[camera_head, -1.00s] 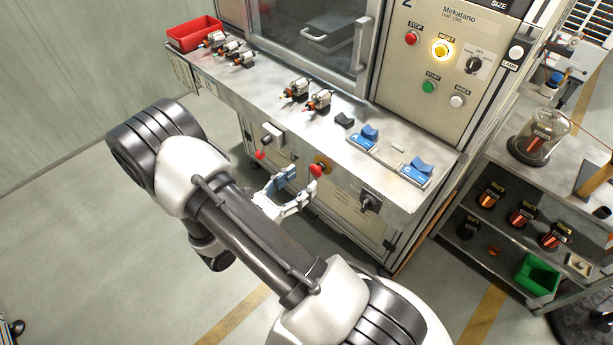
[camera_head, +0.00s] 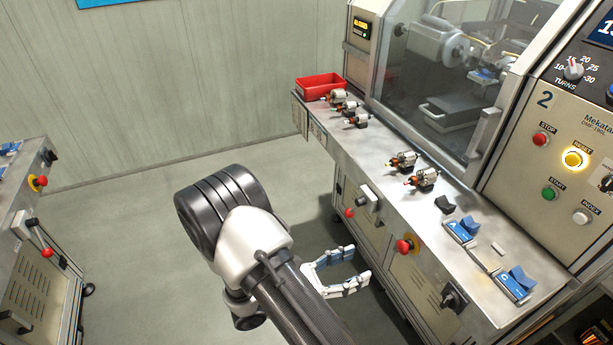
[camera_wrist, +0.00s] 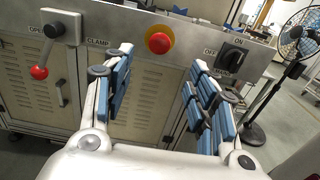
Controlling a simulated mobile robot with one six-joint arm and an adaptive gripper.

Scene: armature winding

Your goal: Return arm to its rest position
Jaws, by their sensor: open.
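My gripper (camera_head: 350,273) is open and empty in the head view, in front of the machine's lower cabinet and below the shelf edge. My arm is folded in the foreground of the head view. In the wrist view my gripper (camera_wrist: 160,92) shows two white fingers with blue pads set wide apart. Between and beyond them are the cabinet doors, the red emergency stop button (camera_wrist: 159,41) on its yellow ring, the clamp lever (camera_wrist: 47,50) with a red knob, and a black off/on switch (camera_wrist: 235,52). Nothing is between the fingers.
The winding machine's shelf (camera_head: 455,240) holds several armatures (camera_head: 402,162), a red bin (camera_head: 321,87) and blue-topped fixtures (camera_head: 515,284). The reset button (camera_head: 573,159) glows yellow. Another machine (camera_head: 32,235) stands at the left. Open floor lies between. A fan (camera_wrist: 296,45) stands at right in the wrist view.

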